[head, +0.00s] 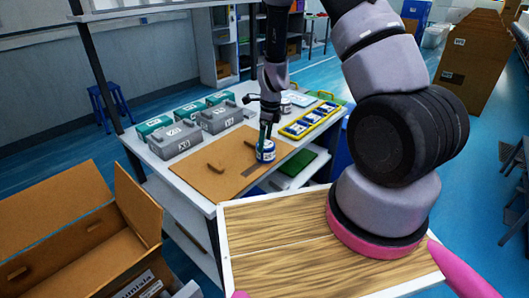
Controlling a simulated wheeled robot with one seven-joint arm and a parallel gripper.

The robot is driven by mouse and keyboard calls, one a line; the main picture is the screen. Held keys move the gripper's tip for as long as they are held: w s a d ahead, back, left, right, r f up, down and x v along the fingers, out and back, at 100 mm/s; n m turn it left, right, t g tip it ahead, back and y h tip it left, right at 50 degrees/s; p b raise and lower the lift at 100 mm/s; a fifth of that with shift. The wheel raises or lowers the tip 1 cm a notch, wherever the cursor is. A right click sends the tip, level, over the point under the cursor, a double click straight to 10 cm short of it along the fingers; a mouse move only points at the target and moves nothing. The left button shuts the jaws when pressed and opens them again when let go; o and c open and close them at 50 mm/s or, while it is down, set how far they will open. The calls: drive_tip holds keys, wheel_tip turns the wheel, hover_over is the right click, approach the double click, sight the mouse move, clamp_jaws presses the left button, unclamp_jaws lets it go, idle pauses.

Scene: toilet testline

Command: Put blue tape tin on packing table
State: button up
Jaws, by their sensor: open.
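The blue tape tin (266,154), a short round tin in blue and white, is upright at the right part of a brown board on the packing table (202,193). My gripper (265,138) points down from above, with its fingertips at the top of the tin. The jaws are open. At this size I cannot tell whether the fingers touch the tin, and they cover part of its top.
Grey and green cases (176,138) stand along the table's left and back. A yellow tray (312,122) with blue items lies at the right. The brown board (207,182) has bare room left of the tin. An open cardboard box (70,235) stands at the front left.

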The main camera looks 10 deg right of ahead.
sight(267, 144)
wheel_tip(267, 144, down, 5)
drive_tip(key=shift+d+f, duration=0.1)
drive_tip(key=shift+c, duration=0.3)
drive_tip(key=c, duration=1.5)
